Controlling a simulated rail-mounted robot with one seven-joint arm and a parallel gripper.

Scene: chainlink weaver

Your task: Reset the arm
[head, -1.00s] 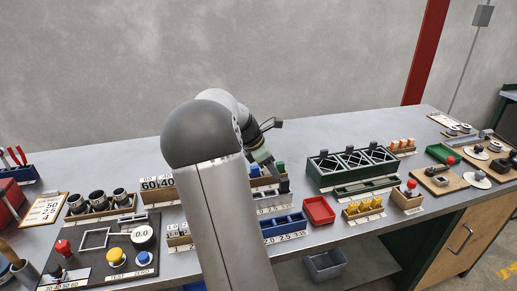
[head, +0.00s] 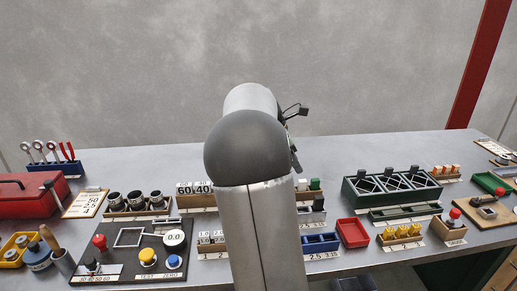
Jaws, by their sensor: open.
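My arm rises through the middle of the head view, and its large dark joint covers much of what lies behind it. My gripper (head: 295,160) shows only as a narrow dark sliver at the right edge of that joint, above the bench. Its fingertips are mostly hidden, and I see nothing held in it. A small dark bracket (head: 297,109) on my wrist sticks out above it.
The grey bench (head: 400,150) is crowded along its front. A black panel with buttons (head: 135,250) and a red toolbox (head: 30,195) are left. A blue bin (head: 320,243), red tray (head: 353,233) and green rack (head: 392,186) are right. The back strip is clear.

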